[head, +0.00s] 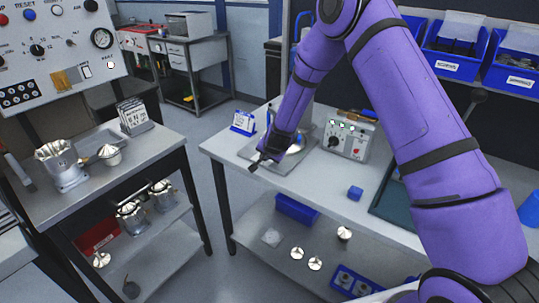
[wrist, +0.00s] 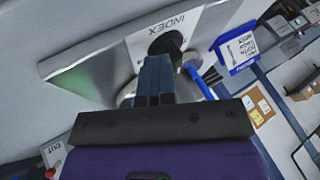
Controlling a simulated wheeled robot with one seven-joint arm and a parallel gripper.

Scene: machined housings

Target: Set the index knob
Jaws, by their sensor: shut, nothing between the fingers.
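In the wrist view a dark round knob (wrist: 168,43) stands on a white plate marked INDEX (wrist: 150,40). My gripper (wrist: 155,62) is shut, with nothing between its fingers. Its tips point at the knob and overlap its lower edge in the picture; I cannot tell whether they touch it. In the head view my gripper (head: 258,163) is over the front left of the workbench, at a grey base plate (head: 248,152). My wrist hides most of the fixture there, and I cannot make out the knob in that view.
A control box (head: 350,142) with knobs stands behind and right on the workbench (head: 310,185). A blue and white card holder (head: 243,122) stands at the back left, and a small blue block (head: 355,193) lies near the front. Bench space between is clear. A side table (head: 100,185) holds metal housings.

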